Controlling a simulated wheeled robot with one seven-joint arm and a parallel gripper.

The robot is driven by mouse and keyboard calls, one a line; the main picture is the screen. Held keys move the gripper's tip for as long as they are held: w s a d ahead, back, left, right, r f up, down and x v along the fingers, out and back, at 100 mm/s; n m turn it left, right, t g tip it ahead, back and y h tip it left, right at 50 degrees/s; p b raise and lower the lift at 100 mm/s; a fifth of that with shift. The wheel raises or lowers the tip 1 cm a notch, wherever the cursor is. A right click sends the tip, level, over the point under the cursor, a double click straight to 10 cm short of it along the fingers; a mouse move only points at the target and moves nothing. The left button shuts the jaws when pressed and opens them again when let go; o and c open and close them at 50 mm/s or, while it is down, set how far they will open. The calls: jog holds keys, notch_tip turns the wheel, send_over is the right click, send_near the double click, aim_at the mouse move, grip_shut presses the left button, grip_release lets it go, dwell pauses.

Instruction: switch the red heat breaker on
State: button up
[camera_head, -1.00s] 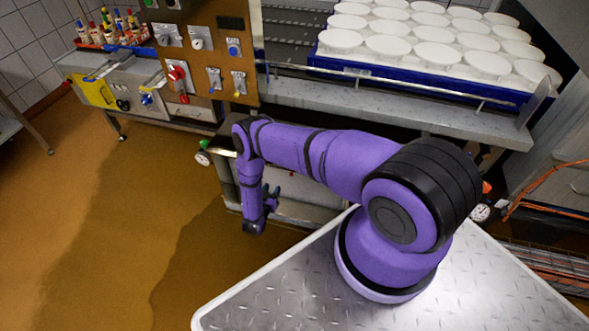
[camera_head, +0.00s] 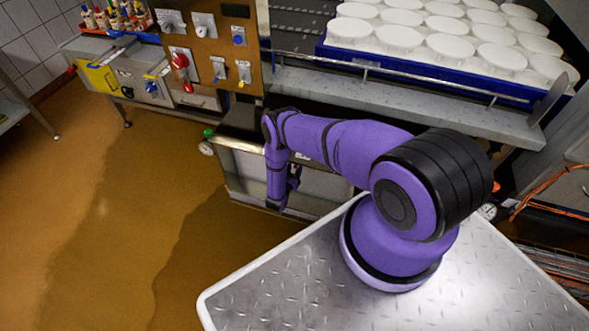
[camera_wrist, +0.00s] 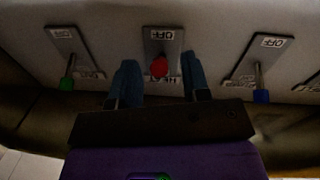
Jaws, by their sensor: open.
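In the wrist view the heat breaker is a red-tipped lever (camera_wrist: 159,68) on a small plate with an OFF label at its top edge. Lettering that looks like HEAT shows partly behind the red tip. My gripper (camera_wrist: 160,60) is open, with one blue finger to the left of the red tip and one to the right. A gap shows on both sides; whether the fingertips reach past the tip in depth I cannot tell. In the head view my gripper (camera_head: 292,175) hangs low in front of a metal cabinet, and I cannot make out the red breaker there.
A green-tipped lever (camera_wrist: 67,84) stands left of the red one and a blue-tipped lever (camera_wrist: 260,96) right, each on its own plate. A brown control panel (camera_head: 215,100) and a blue tray (camera_head: 440,80) of white moulds are behind. The floor at left is clear.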

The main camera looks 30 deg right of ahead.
jog(key=shift+w+d, duration=0.25)
jog(key=shift+d, duration=0.1)
grip_shut()
jog(key=shift+r, duration=0.1)
jog(key=shift+s+a+r+g+y, duration=0.15)
jog(key=shift+r+g+y, duration=0.5)
jog(key=shift+y, duration=0.35)
jog(key=shift+r+g+y, duration=0.65)
jog(key=shift+g+y, duration=0.2)
jog(key=shift+y, duration=0.45)
